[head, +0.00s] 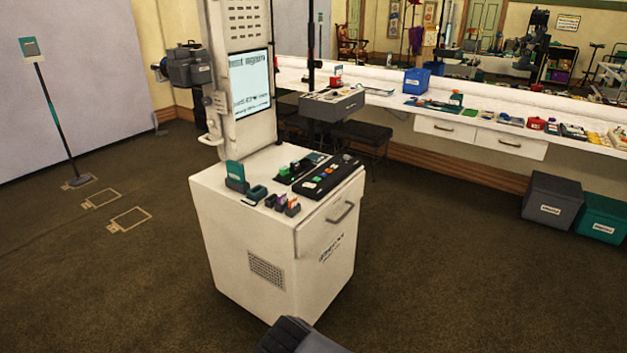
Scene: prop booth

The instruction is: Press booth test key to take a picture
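The white photo booth (250,235) stands in the middle of the head view, with a lit screen (250,84) on its upright column. On its top, at the right edge, lies a black key panel (327,178) with several small coloured keys, green and orange among them. The labels are too small to read, so I cannot tell which key is the test key. A dark part at the bottom edge looks like my arm, below and in front of the booth, apart from the panel. My gripper's fingers do not show.
A teal card holder (236,177) and small coloured items crowd the booth top. A drawer handle (341,212) juts from its right side. A long white counter (480,117) runs behind, with grey (551,200) and teal bins on the floor. The carpet in front is clear.

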